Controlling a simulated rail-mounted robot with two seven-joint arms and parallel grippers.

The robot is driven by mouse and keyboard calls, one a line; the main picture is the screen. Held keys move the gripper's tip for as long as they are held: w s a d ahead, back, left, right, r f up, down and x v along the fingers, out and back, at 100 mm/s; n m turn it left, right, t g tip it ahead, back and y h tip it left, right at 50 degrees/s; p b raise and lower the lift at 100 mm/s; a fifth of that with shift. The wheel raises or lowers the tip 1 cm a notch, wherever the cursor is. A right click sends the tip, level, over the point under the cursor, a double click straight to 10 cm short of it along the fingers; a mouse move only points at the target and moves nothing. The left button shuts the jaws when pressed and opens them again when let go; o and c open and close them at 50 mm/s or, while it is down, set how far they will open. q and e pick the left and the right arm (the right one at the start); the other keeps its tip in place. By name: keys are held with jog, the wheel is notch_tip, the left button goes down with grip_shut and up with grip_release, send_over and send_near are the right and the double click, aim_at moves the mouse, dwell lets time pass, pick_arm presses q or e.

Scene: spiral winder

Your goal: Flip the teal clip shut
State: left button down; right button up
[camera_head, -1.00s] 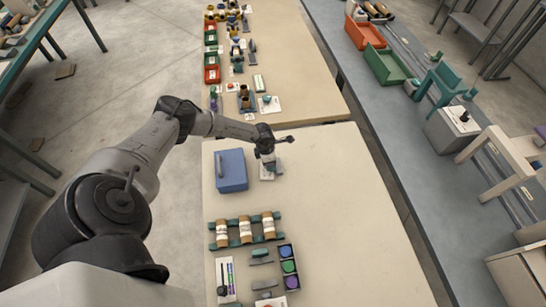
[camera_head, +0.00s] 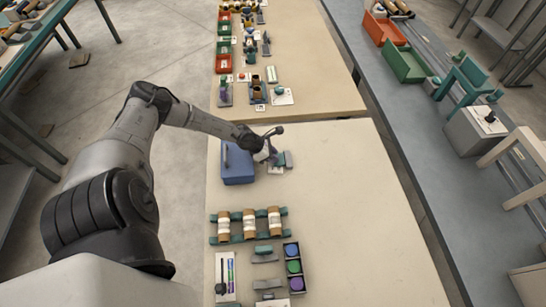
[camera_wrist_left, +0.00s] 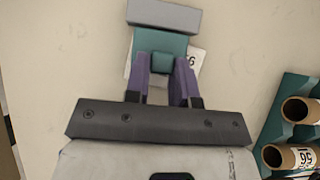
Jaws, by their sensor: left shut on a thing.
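The teal clip (camera_wrist_left: 160,42) lies ahead of my left gripper in the left wrist view, with a grey bar (camera_wrist_left: 164,15) across its far end. The purple fingers of my left gripper (camera_wrist_left: 161,75) are shut on the clip's small teal middle part. In the head view, the clip (camera_head: 280,160) shows just right of my left gripper (camera_head: 270,157), on the near table beside a blue box. The fingers hide part of the clip. A white numbered card (camera_wrist_left: 194,62) lies partly under it. My right gripper is not in view.
The blue box (camera_head: 237,166) stands close left of my left gripper. A teal rack with brown rolls (camera_head: 249,224) and a tray of coloured discs (camera_head: 293,267) are nearer me. The table's right side (camera_head: 350,210) is clear.

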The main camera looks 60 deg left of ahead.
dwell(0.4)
pick_arm(q)
jog(key=c, duration=1)
grip_release()
jog(key=shift+o, duration=0.2)
